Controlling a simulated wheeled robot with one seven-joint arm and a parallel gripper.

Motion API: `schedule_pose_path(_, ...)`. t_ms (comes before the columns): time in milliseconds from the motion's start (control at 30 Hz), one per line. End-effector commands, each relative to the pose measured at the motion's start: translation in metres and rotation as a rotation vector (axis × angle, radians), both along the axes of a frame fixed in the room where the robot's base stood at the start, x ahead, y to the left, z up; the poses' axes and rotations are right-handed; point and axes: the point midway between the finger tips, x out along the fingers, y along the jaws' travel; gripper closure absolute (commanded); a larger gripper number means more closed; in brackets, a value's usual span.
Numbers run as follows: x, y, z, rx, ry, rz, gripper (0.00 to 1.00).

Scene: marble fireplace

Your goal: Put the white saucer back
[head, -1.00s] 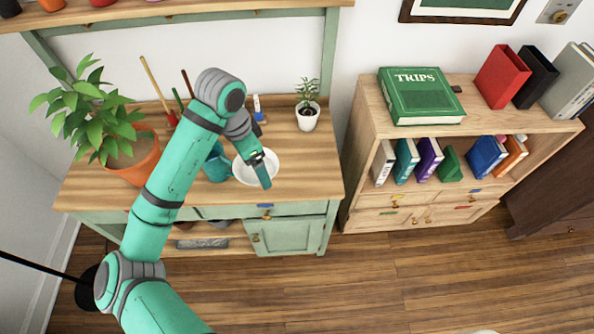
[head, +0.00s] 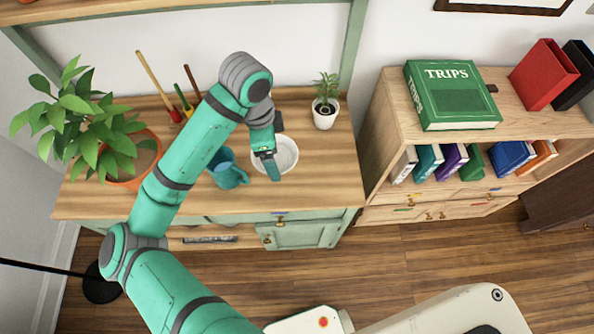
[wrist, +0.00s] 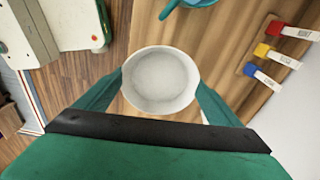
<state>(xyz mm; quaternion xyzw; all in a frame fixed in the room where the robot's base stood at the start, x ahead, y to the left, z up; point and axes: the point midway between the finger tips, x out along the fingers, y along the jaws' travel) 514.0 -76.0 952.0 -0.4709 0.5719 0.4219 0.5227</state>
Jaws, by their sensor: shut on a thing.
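The white saucer (head: 285,157) is round and deep-looking, over the wooden top of the green cabinet (head: 215,195), right of a teal jug. My gripper (head: 270,165) comes down over its left side and hides part of it. In the wrist view the saucer (wrist: 160,72) sits level between the two teal fingers of my gripper (wrist: 158,88), one at each side of its rim, and it looks empty. My gripper is shut on it. I cannot tell how far the saucer is above the wood.
A teal jug (head: 227,170) stands close left of the saucer. A small potted plant (head: 326,108) is behind right, and a large leafy plant (head: 85,120) is at left. In the wrist view, red, yellow and blue items (wrist: 268,52) lie at right. A bookshelf (head: 395,135) stands right.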

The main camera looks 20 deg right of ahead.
Motion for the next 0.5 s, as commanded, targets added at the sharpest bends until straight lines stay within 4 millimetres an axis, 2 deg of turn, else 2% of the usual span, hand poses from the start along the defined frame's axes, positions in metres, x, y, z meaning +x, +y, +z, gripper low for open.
schedule_pose_path(33, -0.022, -0.004, -0.004, 0.003, -0.001, -0.116, 0.37)
schedule_pose_path(100, -0.050, -0.007, -0.010, 0.003, 0.002, -0.283, 0.37)
schedule_pose_path(200, -0.086, -0.011, -0.016, -0.001, 0.008, -0.483, 0.37)
schedule_pose_path(300, -0.111, -0.012, -0.020, -0.007, 0.014, -0.624, 0.37)
schedule_pose_path(400, -0.123, -0.014, -0.022, -0.013, 0.018, -0.700, 0.37)
schedule_pose_path(500, -0.117, -0.018, -0.027, -0.015, 0.019, -0.722, 0.37)
